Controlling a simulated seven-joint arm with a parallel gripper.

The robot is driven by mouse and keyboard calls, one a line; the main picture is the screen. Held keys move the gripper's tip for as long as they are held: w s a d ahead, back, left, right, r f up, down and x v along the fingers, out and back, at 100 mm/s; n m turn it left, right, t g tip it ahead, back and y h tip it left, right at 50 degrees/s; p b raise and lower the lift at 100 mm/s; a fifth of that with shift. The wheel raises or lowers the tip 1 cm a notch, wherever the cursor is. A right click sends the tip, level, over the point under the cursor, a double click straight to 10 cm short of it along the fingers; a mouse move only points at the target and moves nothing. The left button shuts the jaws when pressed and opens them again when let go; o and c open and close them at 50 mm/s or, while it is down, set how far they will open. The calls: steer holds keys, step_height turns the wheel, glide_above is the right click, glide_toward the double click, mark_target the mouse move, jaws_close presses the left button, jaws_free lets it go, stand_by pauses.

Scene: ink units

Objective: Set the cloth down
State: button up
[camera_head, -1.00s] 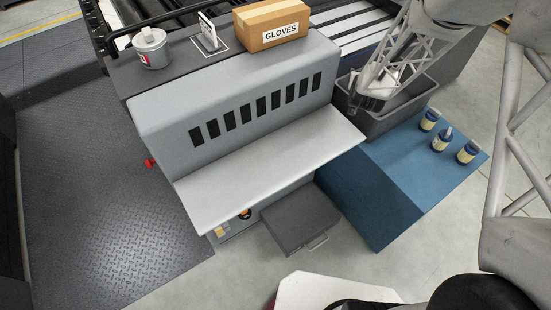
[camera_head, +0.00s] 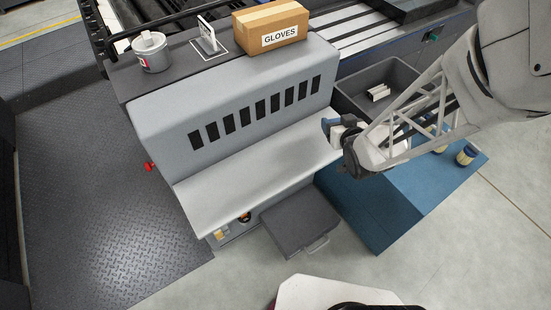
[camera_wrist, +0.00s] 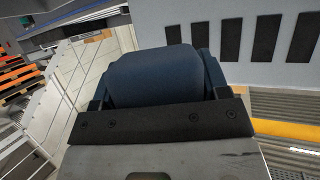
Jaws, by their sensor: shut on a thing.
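My gripper (camera_head: 336,134) is shut on a dark blue thing, which I take to be the cloth (camera_head: 327,124). It hangs over the right end of the pale grey ledge (camera_head: 250,168) of the grey machine, and I cannot tell whether it touches the ledge. In the wrist view the cloth (camera_wrist: 155,75) is a smooth, rounded blue shape between the fingers and fills the middle. Its far side is hidden.
A grey bin (camera_head: 402,70) with white pieces (camera_head: 378,92) inside stands behind my arm. A blue cabinet (camera_head: 378,209) carries bottles (camera_head: 466,155), partly hidden by my arm. A gloves box (camera_head: 270,27) and a pot (camera_head: 151,52) stand on the machine. Most of the ledge is clear.

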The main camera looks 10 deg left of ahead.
steer(key=s+a+f+n+g+y, duration=0.1)
steer(key=s+n+y, duration=0.1)
steer(key=s, duration=0.8)
steer(key=s+a+f+n+g+y, duration=0.1)
steer(key=s+a+n+y, duration=0.1)
steer(key=s, duration=0.9)
steer(key=shift+s+f+g, duration=0.3)
steer(key=shift+f+g, duration=0.1)
steer(key=shift+w+a, duration=0.15)
glide_above(273, 160)
steer(key=shift+s+d+f, duration=0.15)
steer(key=shift+f, duration=0.25)
steer(key=shift+s+d+f, duration=0.15)
steer(key=shift+f, duration=1)
steer(key=shift+f, duration=0.1)
steer(key=shift+f, duration=1.45)
steer(key=shift+w+a+f, duration=0.3)
steer(key=shift+f, duration=0.1)
